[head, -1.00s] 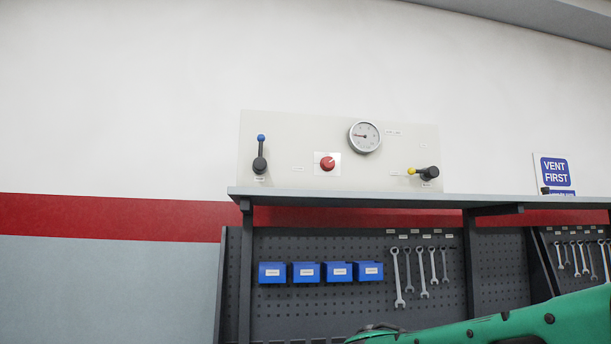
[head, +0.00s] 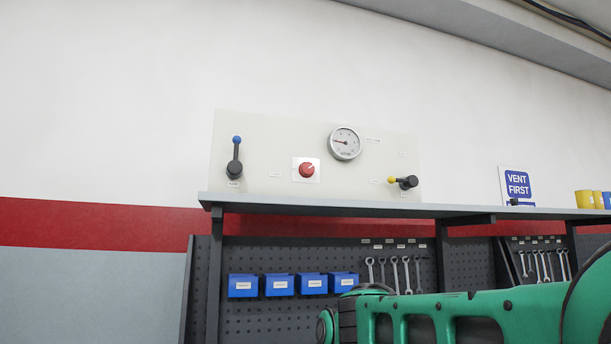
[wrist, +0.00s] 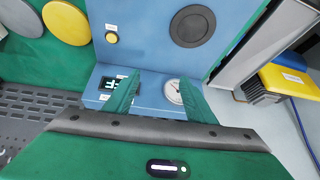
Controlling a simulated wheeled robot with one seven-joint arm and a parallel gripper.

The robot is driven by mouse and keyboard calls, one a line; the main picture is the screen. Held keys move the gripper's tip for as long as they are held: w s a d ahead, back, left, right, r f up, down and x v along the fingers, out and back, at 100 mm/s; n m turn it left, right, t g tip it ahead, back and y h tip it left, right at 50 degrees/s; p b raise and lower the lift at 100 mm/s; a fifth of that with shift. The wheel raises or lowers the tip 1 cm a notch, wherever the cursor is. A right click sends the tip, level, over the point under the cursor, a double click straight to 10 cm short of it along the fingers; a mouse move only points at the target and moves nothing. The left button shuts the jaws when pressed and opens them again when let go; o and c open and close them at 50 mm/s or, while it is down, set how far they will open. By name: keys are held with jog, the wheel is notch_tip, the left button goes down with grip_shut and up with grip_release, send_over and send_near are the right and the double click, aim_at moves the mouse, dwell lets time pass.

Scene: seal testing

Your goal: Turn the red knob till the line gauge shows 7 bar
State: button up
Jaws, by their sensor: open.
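The red knob (head: 307,170) sits on a white square plate in the middle of the pale panel (head: 262,140), above the shelf. The round gauge (head: 345,143) is on the same panel, up and right of the knob. Its needle points to the left; the numbers are too small to read. My gripper (wrist: 157,95) shows in the wrist view, open with nothing between its fingertips. It is away from the red knob, which is not in the wrist view. My green arm is low at the right in the head view.
A blue-handled lever (head: 235,160) and a yellow-tipped lever (head: 404,182) flank the knob. The shelf (head: 300,205) runs below the panel. A VENT FIRST sign (head: 516,186) stands to the right. In the wrist view, a blue cabinet (wrist: 150,40) with a small dial (wrist: 172,92) faces the gripper.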

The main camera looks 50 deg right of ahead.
jog(key=w+d+r+n+t+h, duration=0.1)
jog(key=w+d+r+t+h, duration=0.2)
jog(key=r, duration=0.5)
jog(key=w+d+r+t, duration=0.2)
jog(key=w+d+r, duration=0.3)
jog(key=r, duration=0.3)
jog(key=n+t+h, duration=0.4)
jog(key=n+t, duration=0.1)
jog(key=t, duration=0.5)
send_near(308, 169)
jog(key=x, duration=0.8)
jog(key=shift+w+d+r, duration=0.1)
jog(key=shift+w+d, duration=0.05)
jog(key=shift+w, duration=0.05)
jog(key=c, duration=1)
jog(key=shift+o, duration=0.2)
